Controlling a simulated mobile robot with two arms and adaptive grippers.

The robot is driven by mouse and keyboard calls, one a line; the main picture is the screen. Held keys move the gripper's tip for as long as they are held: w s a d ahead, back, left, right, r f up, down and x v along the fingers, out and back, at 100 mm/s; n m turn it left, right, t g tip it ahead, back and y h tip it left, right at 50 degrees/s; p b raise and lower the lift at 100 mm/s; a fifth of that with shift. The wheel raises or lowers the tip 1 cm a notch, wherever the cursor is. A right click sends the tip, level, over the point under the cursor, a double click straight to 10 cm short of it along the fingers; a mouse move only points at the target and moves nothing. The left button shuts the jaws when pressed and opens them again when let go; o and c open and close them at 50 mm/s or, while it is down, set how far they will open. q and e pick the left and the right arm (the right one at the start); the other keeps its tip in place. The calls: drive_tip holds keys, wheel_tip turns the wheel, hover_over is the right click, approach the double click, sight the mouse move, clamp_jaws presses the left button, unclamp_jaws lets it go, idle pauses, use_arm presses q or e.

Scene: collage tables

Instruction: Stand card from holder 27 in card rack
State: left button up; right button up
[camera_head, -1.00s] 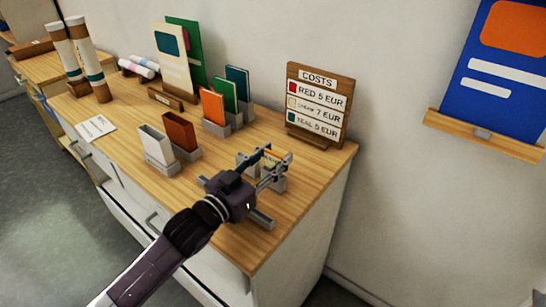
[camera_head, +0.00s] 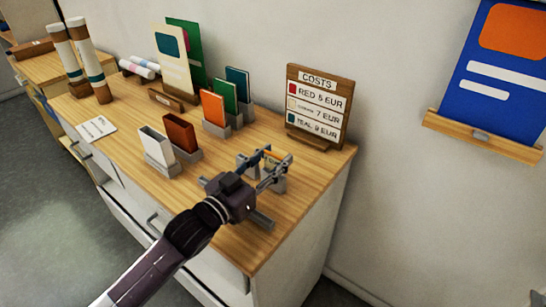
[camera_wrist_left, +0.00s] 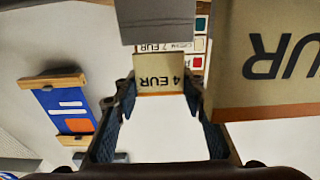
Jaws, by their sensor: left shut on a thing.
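My left gripper (camera_head: 268,169) is low over the front right part of the wooden table, around a small card (camera_head: 273,156). In the left wrist view the gripper is shut on this cream card (camera_wrist_left: 160,80), which reads "4 EUR" upside down and has an orange edge. A grey holder (camera_wrist_left: 155,22) is right beside the card there; I cannot tell whether the card still sits in it. Grey holder parts (camera_head: 279,184) show around the fingers in the head view. No holder number is readable. I cannot tell which piece is the card rack. My right gripper is not in view.
A larger cream "EUR" panel (camera_wrist_left: 262,60) is close on the right of the wrist view. Holders with a white (camera_head: 155,146), a brown (camera_head: 180,132) and an orange card (camera_head: 212,106) stand left of the gripper. The wooden COSTS board (camera_head: 319,103) stands behind it.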

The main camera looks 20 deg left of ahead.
use_arm(q)
drive_tip(key=shift+f, duration=0.2)
idle(0.4)
drive_tip(key=o, duration=0.8)
drive_tip(key=o, duration=0.4)
drive_tip(key=shift+r, duration=0.1)
drive_tip(key=shift+r+p, duration=2.75)
drive_tip(key=shift+p, duration=0.05)
drive_tip(key=v, duration=0.2)
drive_tip(key=p+v, duration=0.1)
drive_tip(key=v, duration=0.1)
drive_tip(key=r+p+v, duration=0.1)
drive_tip(key=v, duration=0.2)
